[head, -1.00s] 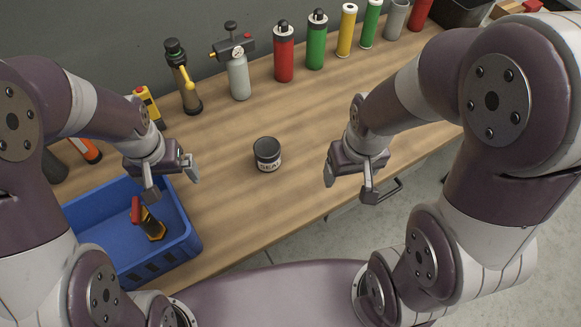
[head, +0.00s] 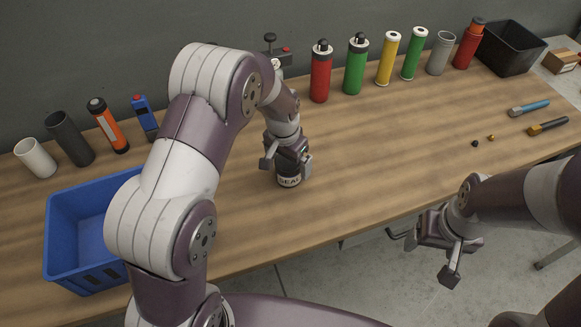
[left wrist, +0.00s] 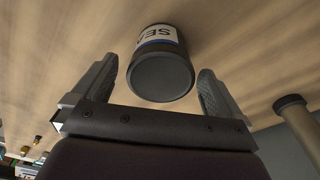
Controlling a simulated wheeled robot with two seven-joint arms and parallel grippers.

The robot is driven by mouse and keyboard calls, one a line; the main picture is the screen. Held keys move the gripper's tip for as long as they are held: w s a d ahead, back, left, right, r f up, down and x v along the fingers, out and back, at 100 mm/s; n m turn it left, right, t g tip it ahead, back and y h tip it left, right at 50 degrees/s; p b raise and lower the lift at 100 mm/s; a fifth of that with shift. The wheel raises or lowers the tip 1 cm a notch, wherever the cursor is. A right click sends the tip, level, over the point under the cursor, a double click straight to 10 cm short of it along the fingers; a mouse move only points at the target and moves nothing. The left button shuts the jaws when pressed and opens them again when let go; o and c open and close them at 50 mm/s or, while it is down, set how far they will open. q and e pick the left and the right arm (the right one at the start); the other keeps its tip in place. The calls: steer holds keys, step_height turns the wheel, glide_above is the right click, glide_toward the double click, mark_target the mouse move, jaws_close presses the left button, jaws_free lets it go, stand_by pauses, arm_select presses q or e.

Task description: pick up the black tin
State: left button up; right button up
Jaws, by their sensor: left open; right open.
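The black tin (head: 289,178) stands upright on the wooden bench, with a white label on its side. My left gripper (head: 288,163) is above and around it in the head view, hiding most of its upper part. In the left wrist view the tin (left wrist: 160,76) is ahead, between the two open fingers of my left gripper (left wrist: 158,92), with a gap on each side. My right gripper (head: 445,250) is open and empty in front of the bench's edge at the right, away from the tin.
A blue crate (head: 90,277) is at the left. Behind the tin stand a red bottle (head: 320,75), a green bottle (head: 355,68) and other cylinders. A black bin (head: 510,52) is at the back right. The bench right of the tin is mostly clear.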

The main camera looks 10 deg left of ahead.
mark_target(288, 161)
arm_select(q)
steer(key=shift+w+f, duration=0.15)
steer(key=shift+f, duration=0.65)
steer(key=shift+w+f, duration=0.1)
steer(key=shift+f, duration=0.65)
steer(key=c, duration=1.2)
